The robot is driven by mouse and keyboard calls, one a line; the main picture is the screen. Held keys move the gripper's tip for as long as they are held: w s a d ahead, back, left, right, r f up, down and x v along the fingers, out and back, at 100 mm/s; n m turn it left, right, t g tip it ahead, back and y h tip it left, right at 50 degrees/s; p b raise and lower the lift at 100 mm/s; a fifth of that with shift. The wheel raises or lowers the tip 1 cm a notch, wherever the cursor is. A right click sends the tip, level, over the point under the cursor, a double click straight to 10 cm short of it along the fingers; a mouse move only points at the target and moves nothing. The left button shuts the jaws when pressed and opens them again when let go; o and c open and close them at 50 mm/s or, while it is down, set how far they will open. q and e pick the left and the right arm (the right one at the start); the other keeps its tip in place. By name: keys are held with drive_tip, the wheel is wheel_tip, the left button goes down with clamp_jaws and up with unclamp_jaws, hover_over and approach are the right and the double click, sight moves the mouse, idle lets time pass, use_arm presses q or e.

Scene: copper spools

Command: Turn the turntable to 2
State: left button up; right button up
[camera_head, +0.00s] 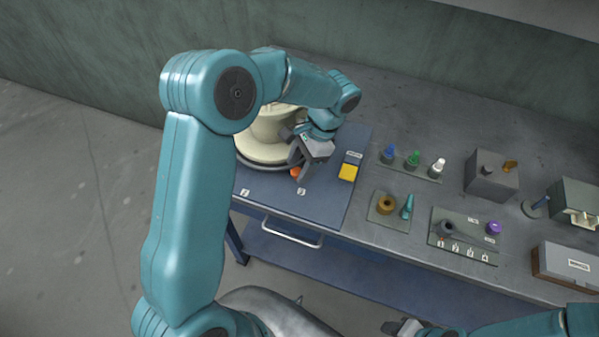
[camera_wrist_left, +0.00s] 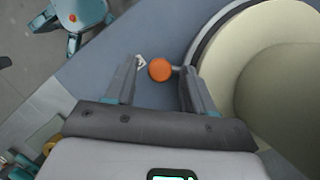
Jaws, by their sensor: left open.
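The cream turntable (camera_head: 250,150) sits on a blue mat at the left of the bench, partly hidden behind my left arm. An orange knob (camera_head: 295,172) shows at its front rim. My left gripper (camera_head: 304,174) is open over the knob. In the left wrist view the knob (camera_wrist_left: 160,69) lies between the two fingertips (camera_wrist_left: 160,70), nearer the right finger. The turntable (camera_wrist_left: 215,60) is just right of that finger. Small number labels (camera_head: 301,191) lie on the mat; their digits are hard to read. My right gripper (camera_head: 402,327) is at the bottom edge, its jaws unclear.
A yellow block (camera_head: 348,172) stands right of the gripper. Farther right are a rack with blue, green and white pieces (camera_head: 414,160), a copper spool (camera_head: 386,204), a teal cone (camera_head: 407,207) and a numbered holder (camera_head: 466,243). A wall closes off the back.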

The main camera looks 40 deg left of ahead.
use_arm(q)
drive_tip(key=shift+w+f, duration=0.15)
drive_tip(key=shift+f, duration=0.2)
drive_tip(key=shift+s+a+r, duration=0.1)
drive_tip(key=shift+s+r, duration=0.15)
drive_tip(key=shift+s, duration=0.2)
drive_tip(key=shift+w+f, duration=0.15)
drive_tip(key=shift+w, duration=0.15)
clamp_jaws()
drive_tip(key=shift+s, duration=0.1)
